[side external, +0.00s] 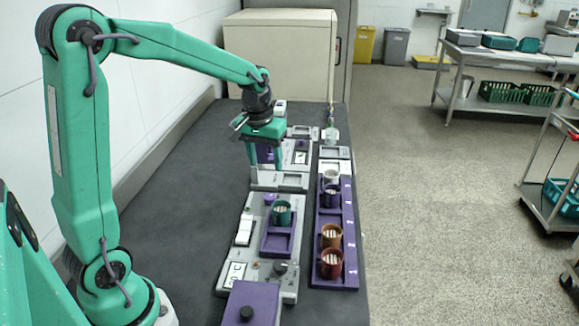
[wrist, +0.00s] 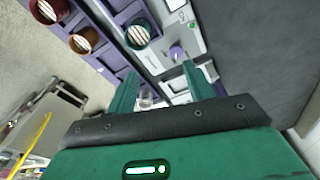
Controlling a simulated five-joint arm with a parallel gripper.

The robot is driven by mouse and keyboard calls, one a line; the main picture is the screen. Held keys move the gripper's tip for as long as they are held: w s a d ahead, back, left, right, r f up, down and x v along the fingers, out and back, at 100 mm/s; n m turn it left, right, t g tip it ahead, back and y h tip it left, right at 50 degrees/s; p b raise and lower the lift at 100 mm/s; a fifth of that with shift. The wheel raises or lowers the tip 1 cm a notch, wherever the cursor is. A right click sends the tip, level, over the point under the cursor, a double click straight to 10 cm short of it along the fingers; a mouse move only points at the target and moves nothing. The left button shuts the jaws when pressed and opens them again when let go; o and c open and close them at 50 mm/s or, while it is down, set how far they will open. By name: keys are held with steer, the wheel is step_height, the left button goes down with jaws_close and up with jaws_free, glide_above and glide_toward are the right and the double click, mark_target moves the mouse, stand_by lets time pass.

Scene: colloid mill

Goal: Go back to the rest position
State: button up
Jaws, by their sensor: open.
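My gripper (side external: 264,165) is at the end of my outstretched arm, above the far machine (side external: 280,181) on the dark bench. Its two green fingers stand apart with nothing seen between them; the wrist view also shows the open gripper (wrist: 163,88). A green cup (side external: 282,213) with pale contents stands upright in a purple holder (side external: 278,245) on the near machine, apart from my gripper. The green cup also shows in the wrist view (wrist: 138,36). My fingers partly hide the far machine.
A purple rack (side external: 336,280) at right holds a red cup (side external: 331,265), an orange cup (side external: 331,237), a dark purple cup (side external: 330,196) and a white cup (side external: 331,176). A purple box (side external: 250,303) is in front. A beige cabinet (side external: 280,50) stands behind. The bench's left side (side external: 185,190) is clear.

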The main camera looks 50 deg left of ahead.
steer(key=s+d+r+m+t, duration=0.2)
steer(key=s+d, duration=0.3)
steer(key=s, duration=0.4)
steer(key=s+d+r+m+t, duration=0.2)
steer(key=s+d+r+m, duration=0.1)
steer(key=s, duration=0.5)
steer(key=shift+s+d+r+m, duration=0.35)
steer(key=shift+d+r, duration=0.2)
steer(key=shift+d, duration=0.3)
